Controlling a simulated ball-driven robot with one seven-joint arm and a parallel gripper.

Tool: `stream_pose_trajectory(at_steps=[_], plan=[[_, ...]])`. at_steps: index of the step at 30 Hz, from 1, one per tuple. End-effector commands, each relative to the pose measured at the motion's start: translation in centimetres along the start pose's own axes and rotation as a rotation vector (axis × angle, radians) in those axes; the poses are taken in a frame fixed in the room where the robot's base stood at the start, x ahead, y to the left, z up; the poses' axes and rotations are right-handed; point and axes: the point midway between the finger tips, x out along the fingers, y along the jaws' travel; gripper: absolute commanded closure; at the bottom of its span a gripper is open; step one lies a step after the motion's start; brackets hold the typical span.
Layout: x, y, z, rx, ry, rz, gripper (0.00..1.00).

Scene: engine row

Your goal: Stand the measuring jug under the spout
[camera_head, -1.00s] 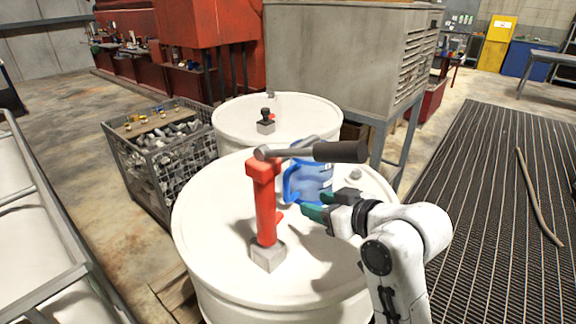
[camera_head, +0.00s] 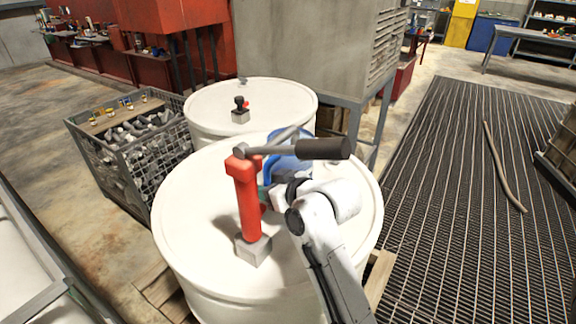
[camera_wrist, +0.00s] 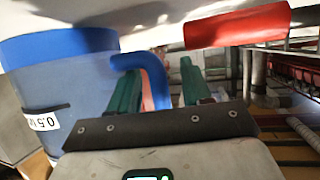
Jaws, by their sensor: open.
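The blue measuring jug (camera_head: 288,158) stands on the near white drum, behind the red pump (camera_head: 246,195). The pump's grey lever and black handle hide part of it. In the wrist view the jug (camera_wrist: 80,85) fills the left side, with a 0.5 label. Its blue handle (camera_wrist: 150,72) shows between the green fingers of my gripper (camera_wrist: 160,70). My gripper is open, and whether the fingers touch the handle I cannot tell. In the head view my gripper (camera_head: 268,195) is mostly hidden behind the pump and my arm. The pump's short red spout (camera_head: 264,205) is partly visible beside the fingers.
The near drum top (camera_head: 195,205) is clear at left. A second white drum (camera_head: 290,98) with a small black-knobbed fitting (camera_head: 240,108) stands behind. A wire crate (camera_head: 135,140) is at left, a grey cabinet (camera_head: 300,45) behind, and a floor grating (camera_head: 450,200) at right.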

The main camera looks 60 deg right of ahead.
Motion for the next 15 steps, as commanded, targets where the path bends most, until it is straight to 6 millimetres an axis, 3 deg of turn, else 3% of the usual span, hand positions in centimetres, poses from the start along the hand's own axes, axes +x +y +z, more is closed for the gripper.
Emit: stream_pose_trajectory(at_steps=[4,12,15], plan=[[1.32,0.04,-0.08,0.000,0.001,0.001,0.52],[1.54,0.05,0.00,0.001,0.001,0.001,0.52],[1.53,0.05,0.00,0.001,0.001,0.001,0.61]])
